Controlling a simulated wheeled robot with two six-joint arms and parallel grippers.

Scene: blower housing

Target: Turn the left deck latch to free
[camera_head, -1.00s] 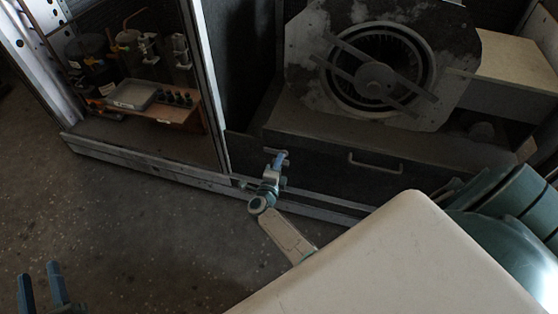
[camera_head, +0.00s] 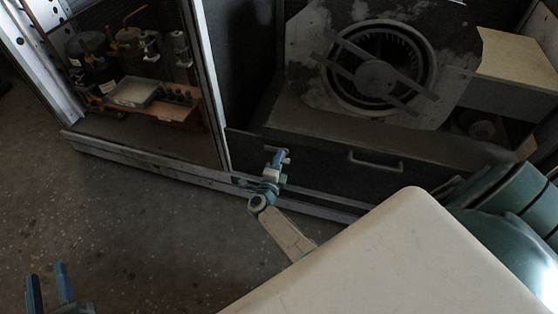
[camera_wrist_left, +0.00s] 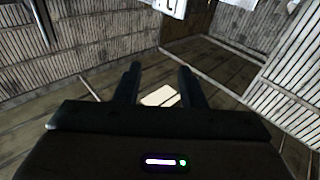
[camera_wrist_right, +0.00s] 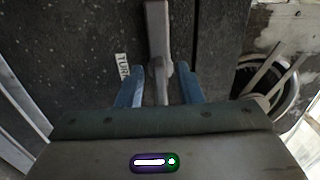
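The deck latch is a grey lever; in the right wrist view the latch (camera_wrist_right: 157,35) stands between the fingertips of my right gripper (camera_wrist_right: 160,85). A small label reading "TURN" (camera_wrist_right: 122,66) is on the dark panel to its left. In the head view my right gripper (camera_head: 277,160) is at the front of the dark deck panel (camera_head: 320,160), and the latch is mostly hidden there. Its fingers stand apart on either side of the lever, with no clear contact. My left gripper (camera_head: 48,287) is open and empty, low over the floor; its fingers also show in the left wrist view (camera_wrist_left: 158,82).
The blower (camera_head: 375,70) with its round opening sits above the deck. A bar handle (camera_head: 375,161) is on the deck front to the right. An open bay with a shelf of parts (camera_head: 160,103) is at left. The floor (camera_head: 140,220) in front is clear.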

